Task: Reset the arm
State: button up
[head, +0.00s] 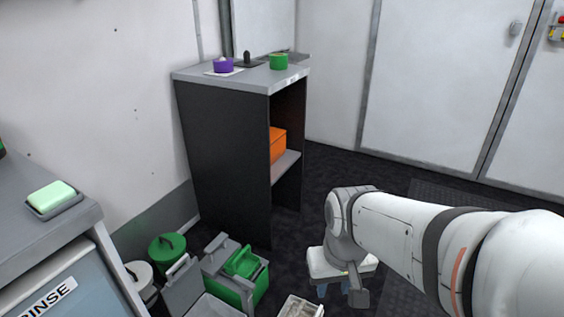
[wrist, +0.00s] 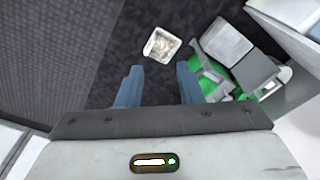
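My arm reaches in from the right in the head view. My gripper (head: 335,290) hangs at its end, pointing down above the dark floor. In the wrist view my gripper (wrist: 157,85) shows two blue-grey fingers set wide apart, with nothing between them but floor. The gripper is open and empty. In the head view the fingertips are small and partly hidden by the wrist.
A small white container (head: 301,307) stands on the floor near my gripper. A green bin (head: 236,284) with an open grey lid, a green lidded bucket (head: 167,247) and a dark shelf unit (head: 222,150) are to the left. The floor (head: 345,170) behind is clear.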

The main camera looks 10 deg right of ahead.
notch_tip(320, 180, up, 35)
jog(key=t+p, duration=0.1)
jog(key=p, duration=2.9)
jog(key=shift+s+f+p, duration=0.15)
jog(key=shift+s+p, duration=0.15)
jog(key=shift+p, duration=0.05)
